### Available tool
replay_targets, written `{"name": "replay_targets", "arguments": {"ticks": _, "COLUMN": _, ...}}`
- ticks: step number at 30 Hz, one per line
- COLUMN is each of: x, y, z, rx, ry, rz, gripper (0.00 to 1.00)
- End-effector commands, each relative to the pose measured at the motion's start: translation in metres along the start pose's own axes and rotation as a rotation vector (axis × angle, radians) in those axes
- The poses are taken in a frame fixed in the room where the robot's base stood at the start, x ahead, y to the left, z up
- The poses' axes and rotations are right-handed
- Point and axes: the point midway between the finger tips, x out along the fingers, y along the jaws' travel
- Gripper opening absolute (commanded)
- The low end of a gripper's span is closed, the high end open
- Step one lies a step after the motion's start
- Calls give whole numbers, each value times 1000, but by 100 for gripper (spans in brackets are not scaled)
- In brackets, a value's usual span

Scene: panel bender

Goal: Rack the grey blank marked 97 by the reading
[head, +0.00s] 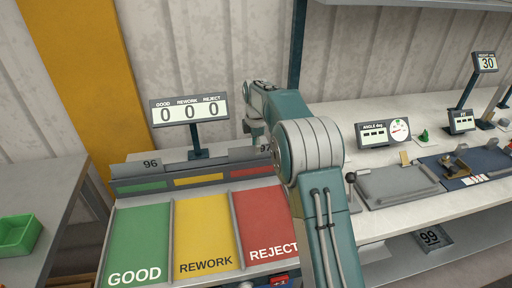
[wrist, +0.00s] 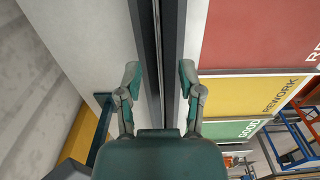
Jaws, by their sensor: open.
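The grey blank marked 97 (head: 264,149) stands in the slotted holder behind the coloured lanes in the head view, mostly hidden by my arm. My gripper (head: 256,133) is above this holder. In the wrist view my open gripper (wrist: 160,75) has one finger on each side of a dark slot with a thin edge in it; I cannot tell if they touch anything. The rack has a green GOOD lane (head: 138,240), a yellow REWORK lane (head: 203,225) and a red REJECT lane (head: 264,215). The angle gauge (head: 384,132) shows only dashes.
A blank marked 96 (head: 150,165) stands at the holder's left. A blank marked 99 (head: 431,237) is on the lower right shelf. The counter sign (head: 188,111) reads 0, 0, 0 behind the holder. A green bin (head: 18,235) sits on the left table.

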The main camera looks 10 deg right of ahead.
Motion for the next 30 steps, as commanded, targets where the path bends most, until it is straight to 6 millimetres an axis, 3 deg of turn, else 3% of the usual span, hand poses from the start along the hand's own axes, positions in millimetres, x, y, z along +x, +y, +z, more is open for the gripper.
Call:
{"name": "replay_targets", "arguments": {"ticks": 15, "x": -98, "y": 2, "z": -1, "rx": 0, "ry": -1, "rz": 2, "gripper": 49}}
{"name": "replay_targets", "arguments": {"ticks": 21, "x": -111, "y": 1, "z": -1, "rx": 0, "ry": -1, "rz": 0, "gripper": 49}}
{"name": "replay_targets", "arguments": {"ticks": 30, "x": -112, "y": 1, "z": -1, "rx": 0, "ry": -1, "rz": 0, "gripper": 49}}
